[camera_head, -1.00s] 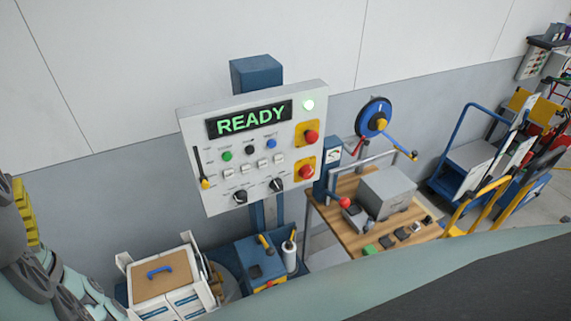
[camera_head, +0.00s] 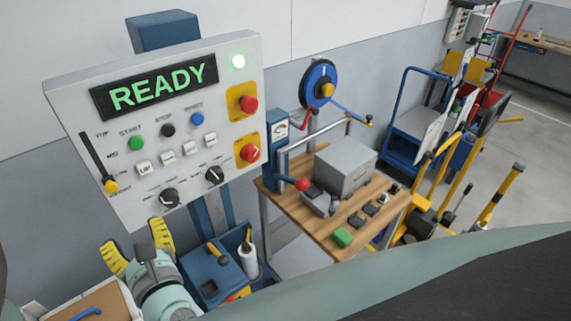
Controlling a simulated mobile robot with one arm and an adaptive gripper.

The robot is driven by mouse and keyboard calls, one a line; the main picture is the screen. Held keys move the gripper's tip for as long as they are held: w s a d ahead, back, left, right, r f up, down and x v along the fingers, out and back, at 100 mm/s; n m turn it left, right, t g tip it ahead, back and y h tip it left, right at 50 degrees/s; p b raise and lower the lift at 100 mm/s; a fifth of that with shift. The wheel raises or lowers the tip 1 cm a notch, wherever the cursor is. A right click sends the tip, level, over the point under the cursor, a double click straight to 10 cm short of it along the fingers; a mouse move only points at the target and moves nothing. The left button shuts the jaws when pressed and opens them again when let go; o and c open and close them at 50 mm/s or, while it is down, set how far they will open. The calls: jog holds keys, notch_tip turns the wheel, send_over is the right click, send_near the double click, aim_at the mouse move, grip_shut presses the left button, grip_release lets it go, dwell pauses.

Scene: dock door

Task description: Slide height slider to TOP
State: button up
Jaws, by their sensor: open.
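The height slider (camera_head: 111,186) has a yellow knob at the bottom end of a dark upright slot on the left side of the white control panel (camera_head: 235,75). The labels TOP and MID stand beside the slot, with TOP near its upper end. My gripper (camera_head: 133,236) has yellow fingers spread apart with nothing between them. In the picture it is below the panel's lower left part, under and a little right of the knob, and apart from it. Its depth relative to the panel is hard to tell.
The panel has a lit READY display (camera_head: 155,87), several buttons, black dials and two red knobs on yellow plates. A wooden workbench (camera_head: 305,210) with a grey box (camera_head: 345,170) stands to the right. A blue toolbox (camera_head: 205,275) sits below the panel.

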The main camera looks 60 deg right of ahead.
aim_at(111, 189)
jog(key=x, duration=0.7)
jog(key=p+x, duration=0.1)
jog(key=x, duration=0.6)
jog(key=shift+w+a+r+p, duration=0.1)
jog(key=shift+a+r+p, duration=0.1)
jog(key=shift+p, duration=0.1)
jog(key=shift+x, duration=0.8)
jog(key=shift+f, duration=0.15)
jog(key=shift+c, duration=0.3)
grip_shut()
